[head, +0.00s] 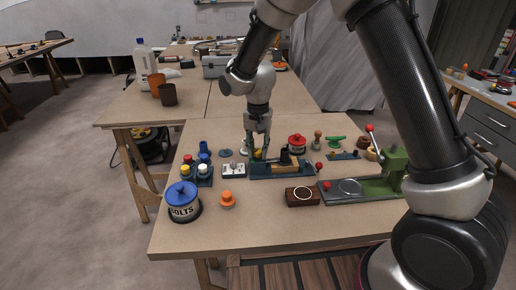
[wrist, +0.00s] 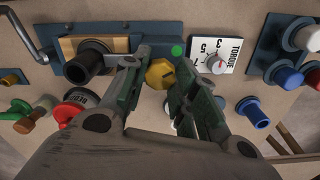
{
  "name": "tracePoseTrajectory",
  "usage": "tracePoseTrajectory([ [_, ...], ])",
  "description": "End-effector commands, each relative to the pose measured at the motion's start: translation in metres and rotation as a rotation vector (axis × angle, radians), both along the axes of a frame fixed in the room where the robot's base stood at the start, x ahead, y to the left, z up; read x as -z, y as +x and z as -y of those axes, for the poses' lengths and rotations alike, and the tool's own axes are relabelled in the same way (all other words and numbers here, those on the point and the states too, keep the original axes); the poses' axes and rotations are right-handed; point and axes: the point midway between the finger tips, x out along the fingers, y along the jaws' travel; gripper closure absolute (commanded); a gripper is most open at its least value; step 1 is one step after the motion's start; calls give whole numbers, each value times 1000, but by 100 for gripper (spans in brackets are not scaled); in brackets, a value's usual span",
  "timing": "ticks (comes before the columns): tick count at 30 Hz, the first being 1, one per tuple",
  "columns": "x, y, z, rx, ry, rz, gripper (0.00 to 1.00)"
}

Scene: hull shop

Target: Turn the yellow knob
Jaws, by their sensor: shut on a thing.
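The yellow knob (wrist: 160,73) shows between the two fingers of my gripper (wrist: 157,68) in the wrist view, near one end of a dark blue base. The fingers stand on either side of it, and my gripper is shut on it. In the head view my gripper (head: 258,151) points down at the left end of the blue base (head: 284,171), and only a little yellow shows at the fingertips. A green dot (wrist: 177,50) sits on the base beside the knob. The fingers hide part of the knob's surroundings.
A white torque dial plate (head: 233,170) is close left of my gripper. Further left are a block of blue and white knobs (head: 197,173) and a bolts jar (head: 184,205). An orange knob (head: 228,200), wooden block (head: 303,197) and green press (head: 365,186) stand nearer. The table front is clear.

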Motion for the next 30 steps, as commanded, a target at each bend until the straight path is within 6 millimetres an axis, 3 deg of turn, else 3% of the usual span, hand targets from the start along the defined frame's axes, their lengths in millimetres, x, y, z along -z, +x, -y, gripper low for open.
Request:
tracePoseTrajectory([
  [5,-1,1,0,0,1,2,96],
  [6,-1,1,0,0,1,2,65],
  [9,-1,1,0,0,1,2,49],
  [20,-4,0,0,-1,1,1,49],
  [23,-17,1,-1,-1,2,4,49],
  [30,-70,1,-1,-1,3,5,49],
])
